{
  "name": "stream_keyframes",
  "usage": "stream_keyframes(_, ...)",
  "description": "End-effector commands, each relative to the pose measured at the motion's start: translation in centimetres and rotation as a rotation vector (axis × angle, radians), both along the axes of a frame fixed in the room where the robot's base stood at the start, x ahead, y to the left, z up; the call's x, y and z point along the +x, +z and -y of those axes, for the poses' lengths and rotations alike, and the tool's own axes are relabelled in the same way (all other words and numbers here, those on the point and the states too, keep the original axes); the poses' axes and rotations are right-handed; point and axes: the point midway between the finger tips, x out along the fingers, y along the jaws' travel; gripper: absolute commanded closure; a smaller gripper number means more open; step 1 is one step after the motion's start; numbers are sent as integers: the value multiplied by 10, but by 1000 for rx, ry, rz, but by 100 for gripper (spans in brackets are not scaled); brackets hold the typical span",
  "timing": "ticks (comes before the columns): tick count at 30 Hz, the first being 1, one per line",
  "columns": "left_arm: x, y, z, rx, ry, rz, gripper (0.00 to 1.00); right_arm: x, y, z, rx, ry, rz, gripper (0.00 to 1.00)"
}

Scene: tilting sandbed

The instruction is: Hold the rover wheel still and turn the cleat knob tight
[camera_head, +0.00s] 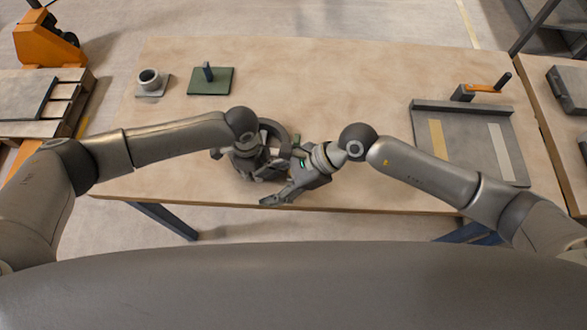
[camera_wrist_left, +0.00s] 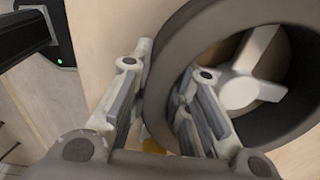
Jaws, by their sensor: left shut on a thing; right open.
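The grey rover wheel (camera_head: 276,128) is near the front edge of the table, partly hidden by my grippers. In the left wrist view the wheel (camera_wrist_left: 182,45) shows a thick dark rim and pale spokes. My left gripper (camera_head: 263,168) is shut on the rim, one finger on the outside and one inside the ring; its fingers (camera_wrist_left: 160,95) fill the lower wrist view. My right gripper (camera_head: 270,187) is open, just right of and in front of the wheel. I cannot make out the cleat knob. A small yellow patch (camera_wrist_left: 152,146) shows low between the left fingers.
A grey tray (camera_head: 465,165) with two strips lies at the right, an orange-handled tool (camera_head: 484,88) behind it. A green plate with a post (camera_head: 221,84) and a grey cup (camera_head: 149,79) stand at the back left. The middle back of the table (camera_head: 330,75) is clear.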

Motion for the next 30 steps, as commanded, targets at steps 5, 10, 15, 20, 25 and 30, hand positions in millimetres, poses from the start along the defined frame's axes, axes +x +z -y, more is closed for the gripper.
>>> stream_keyframes(5, 0, 0, 1, -1, -1, 0, 100, -15, 12, -25, 213, -100, -4, 51)
stream_keyframes(10, 0, 0, 1, -1, -1, 1, 100, -18, 24, -36, 377, -242, 4, 51)
stream_keyframes(15, 0, 0, 1, -1, -1, 1, 100, -14, 31, -33, 492, -423, 19, 51)
stream_keyframes(20, 0, 1, 1, -1, -1, 1, 100, -9, 28, -18, 546, -618, 39, 51)
stream_keyframes(25, 0, 1, 1, -1, -1, 2, 100, -6, 14, 11, 541, -845, 66, 51)
stream_keyframes(30, 0, 1, 1, -1, -1, 2, 100, -10, -8, 47, 472, -1059, 94, 51)
